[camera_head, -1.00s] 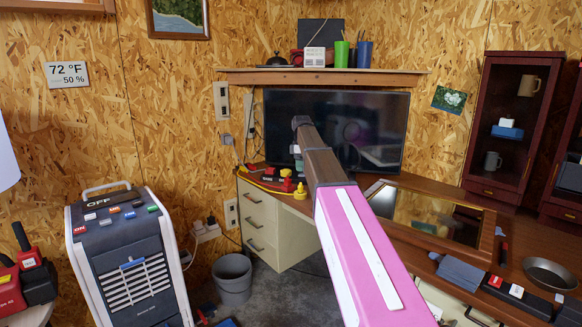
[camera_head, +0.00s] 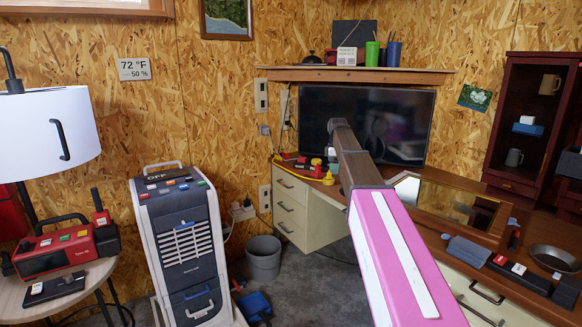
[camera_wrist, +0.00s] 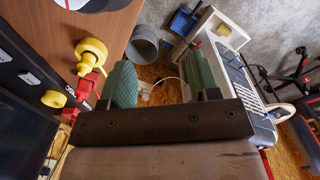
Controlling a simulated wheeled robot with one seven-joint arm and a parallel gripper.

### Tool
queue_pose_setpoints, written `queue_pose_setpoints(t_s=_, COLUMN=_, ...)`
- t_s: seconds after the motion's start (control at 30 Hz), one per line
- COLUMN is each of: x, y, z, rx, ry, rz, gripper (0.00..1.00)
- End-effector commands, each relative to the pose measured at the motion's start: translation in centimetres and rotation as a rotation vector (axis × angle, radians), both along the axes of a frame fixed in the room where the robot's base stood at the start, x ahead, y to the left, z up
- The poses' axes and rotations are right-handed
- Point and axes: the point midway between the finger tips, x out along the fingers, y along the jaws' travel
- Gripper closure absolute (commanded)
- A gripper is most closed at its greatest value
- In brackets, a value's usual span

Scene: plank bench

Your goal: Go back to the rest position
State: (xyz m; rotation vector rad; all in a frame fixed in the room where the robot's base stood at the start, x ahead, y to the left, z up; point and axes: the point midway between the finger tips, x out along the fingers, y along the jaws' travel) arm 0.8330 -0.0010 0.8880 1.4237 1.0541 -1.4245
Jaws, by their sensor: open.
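My gripper (camera_wrist: 162,82) shows in the wrist view as two green-padded fingers set wide apart, with nothing between them. Below them in that view lies the dark bar of my own wrist. In the head view my pink and brown arm stretches up from the lower right toward the wooden desk (camera_head: 400,196) and the dark monitor (camera_head: 410,150). The arm hides part of both. The gripper's fingers are hardly visible in the head view.
A grey-white air cooler (camera_head: 180,240) and a grey bin (camera_head: 263,258) stand on the floor left of the desk. A round table (camera_head: 100,275) at far left holds a red device (camera_head: 55,250). Yellow and red items (camera_wrist: 90,58) lie on the desk near my gripper.

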Motion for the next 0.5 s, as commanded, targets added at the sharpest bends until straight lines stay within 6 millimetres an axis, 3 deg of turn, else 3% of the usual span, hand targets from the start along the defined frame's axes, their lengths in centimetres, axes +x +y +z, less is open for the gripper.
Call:
queue_pose_setpoints(t_s=0.27, x=-2.6, y=0.0, z=-3.9, rx=0.0, ry=0.001, rz=-0.101, gripper=0.44)
queue_pose_setpoints(t_s=0.5, x=-6.4, y=0.0, z=-9.0, rx=0.0, ry=0.002, rz=-0.247, gripper=0.44)
